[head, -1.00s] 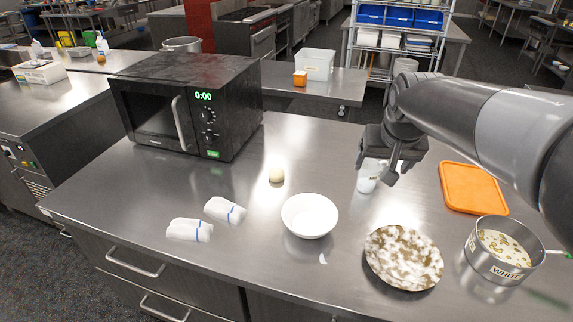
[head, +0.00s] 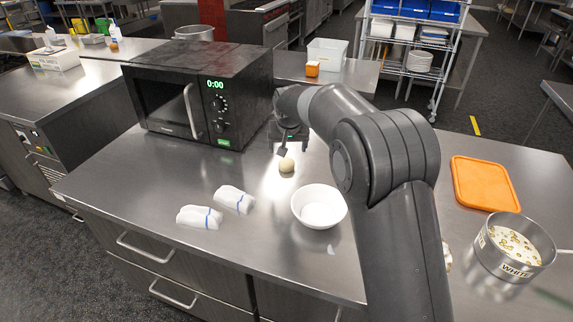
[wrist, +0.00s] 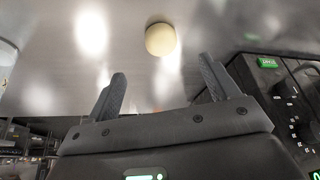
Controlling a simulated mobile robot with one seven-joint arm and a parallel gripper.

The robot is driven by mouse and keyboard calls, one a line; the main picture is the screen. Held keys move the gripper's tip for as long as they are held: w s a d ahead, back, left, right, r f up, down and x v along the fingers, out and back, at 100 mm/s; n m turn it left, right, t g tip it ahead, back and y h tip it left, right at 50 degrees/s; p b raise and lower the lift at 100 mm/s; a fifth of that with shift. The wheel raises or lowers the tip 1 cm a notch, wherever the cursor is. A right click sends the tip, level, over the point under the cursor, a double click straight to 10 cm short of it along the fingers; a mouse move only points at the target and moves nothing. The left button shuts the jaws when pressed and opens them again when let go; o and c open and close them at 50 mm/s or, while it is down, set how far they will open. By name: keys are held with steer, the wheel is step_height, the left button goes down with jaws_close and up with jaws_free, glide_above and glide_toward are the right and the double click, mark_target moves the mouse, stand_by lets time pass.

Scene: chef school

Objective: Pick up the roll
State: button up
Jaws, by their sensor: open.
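The roll (head: 286,165) is a small pale round ball on the steel counter, between the microwave and the white bowl. In the wrist view the roll (wrist: 160,39) lies beyond the fingertips, roughly centred between them. My gripper (head: 291,150) is just behind and above the roll in the head view, close to the microwave's right front corner. In the wrist view my gripper (wrist: 161,84) has its two fingers spread with nothing between them. The roll is apart from both fingers there. One finger is partly hidden in the head view.
The black microwave (head: 205,100) stands close at the left of my gripper. A white bowl (head: 319,207) is in front of the roll. Two folded white cloths (head: 217,206) lie at the left. An orange tray (head: 485,184) and a steel pot (head: 512,250) are at the right.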

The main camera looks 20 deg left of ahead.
mark_target(287, 161)
steer(key=x, duration=1)
steer(key=shift+w+a+f, duration=0.15)
steer(key=shift+f, duration=0.15)
steer(key=shift+c, duration=0.6)
steer(key=c, duration=1)
steer(key=shift+o, duration=0.2)
steer(key=shift+r, duration=0.2)
